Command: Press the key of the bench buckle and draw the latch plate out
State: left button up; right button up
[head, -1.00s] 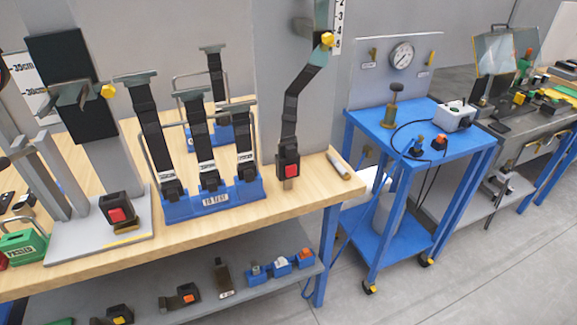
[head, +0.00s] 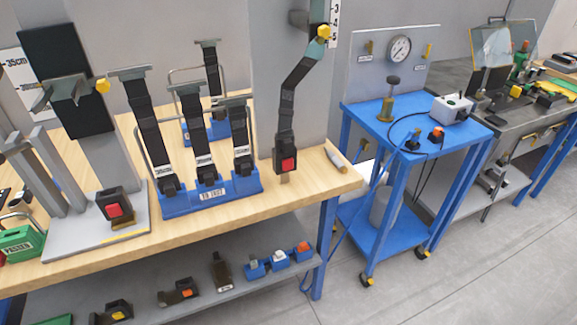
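A black buckle with a red key (head: 114,209) sits on a grey plate at the left of the wooden bench. A second black buckle with a red key (head: 287,163) stands at the right of the bench, below a dark strap (head: 289,95) hanging from a yellow-knobbed anchor (head: 320,33). I cannot tell which one is the bench buckle. Whether a latch plate is in either buckle is too small to tell. Neither of my grippers is in view.
A blue rack (head: 212,194) with several belt ends stands mid-bench (head: 250,206). A green case (head: 22,243) is at the left. A grey cylinder (head: 337,160) lies near the right edge. More buckles lie on the lower shelf (head: 200,279). A blue trolley (head: 416,128) stands right; floor is open in front.

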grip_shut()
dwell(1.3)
